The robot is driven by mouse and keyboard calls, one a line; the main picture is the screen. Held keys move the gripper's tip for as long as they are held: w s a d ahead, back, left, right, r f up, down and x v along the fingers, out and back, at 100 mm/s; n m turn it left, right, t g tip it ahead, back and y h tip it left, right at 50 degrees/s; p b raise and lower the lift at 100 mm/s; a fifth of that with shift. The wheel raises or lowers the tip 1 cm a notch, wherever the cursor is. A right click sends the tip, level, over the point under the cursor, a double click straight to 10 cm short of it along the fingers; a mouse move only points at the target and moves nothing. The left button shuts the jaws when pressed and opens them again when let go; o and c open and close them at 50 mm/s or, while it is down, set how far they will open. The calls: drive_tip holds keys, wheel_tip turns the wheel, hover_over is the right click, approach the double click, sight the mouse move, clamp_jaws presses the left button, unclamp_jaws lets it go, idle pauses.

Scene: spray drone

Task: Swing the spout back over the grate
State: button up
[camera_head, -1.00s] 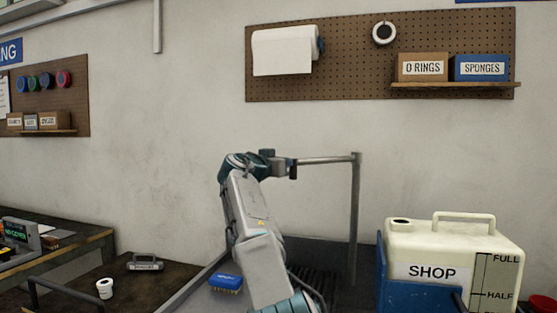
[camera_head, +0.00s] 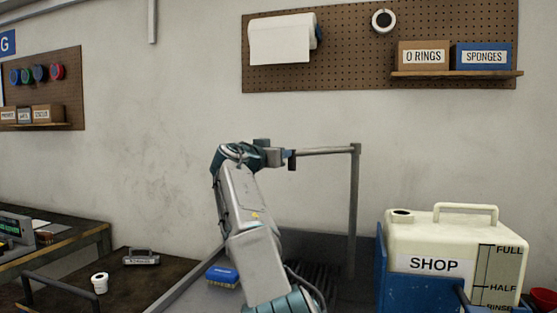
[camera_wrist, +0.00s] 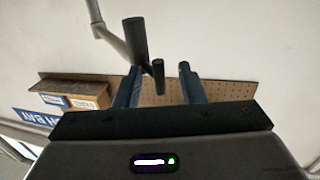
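The spout (camera_head: 325,151) is a grey horizontal pipe on top of an upright post (camera_head: 354,215). Its free end points left, and a short dark piece hangs there. My gripper (camera_head: 289,157) is at that free end. In the wrist view the spout's thick dark end (camera_wrist: 135,42) and a thin dark rod (camera_wrist: 158,76) show ahead of my gripper (camera_wrist: 158,85). The fingers are apart, and the rod appears between them without clear contact. The grate (camera_head: 322,277), dark and slatted, lies below and is partly hidden by my arm.
A blue bin (camera_head: 398,288) with a cream SHOP jug (camera_head: 430,245) stands right of the post. A blue brush (camera_head: 222,275) lies left of my arm. A white cup (camera_head: 100,283) stands on the left bench. A pegboard (camera_head: 350,70) hangs on the wall behind.

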drive_tip(key=b+v, duration=0.4)
drive_tip(key=v, duration=0.9)
drive_tip(key=shift+a, duration=0.45)
drive_tip(key=shift+w, duration=0.15)
drive_tip(key=s+d+f+n+g+y+p, duration=0.2)
drive_tip(key=s+d+f+g+p, duration=0.15)
drive_tip(key=d+f, duration=0.4)
drive_tip(key=s+d+f+n+g+y+p, duration=0.1)
drive_tip(key=s+d+f+g+y+p, duration=0.25)
drive_tip(key=d, duration=0.65)
drive_tip(key=s+f+n+g+y+p, duration=0.1)
drive_tip(key=s+f+p, duration=0.2)
drive_tip(key=s, duration=0.7)
drive_tip(key=s+a+f+n+g+y+p, duration=0.1)
drive_tip(key=s+f+p, duration=0.3)
drive_tip(key=s+f, duration=0.4)
drive_tip(key=s+f+n+g+y+p, duration=0.1)
drive_tip(key=s+f, duration=0.4)
drive_tip(key=s, duration=0.7)
drive_tip(key=g+y+p, duration=0.1)
drive_tip(key=g+p, duration=0.1)
drive_tip(key=shift+s+a+f+n+p, duration=0.2)
drive_tip(key=shift+s+a+n+p, duration=0.1)
drive_tip(key=shift+a+n+p, duration=0.1)
drive_tip(key=shift+y, duration=0.25)
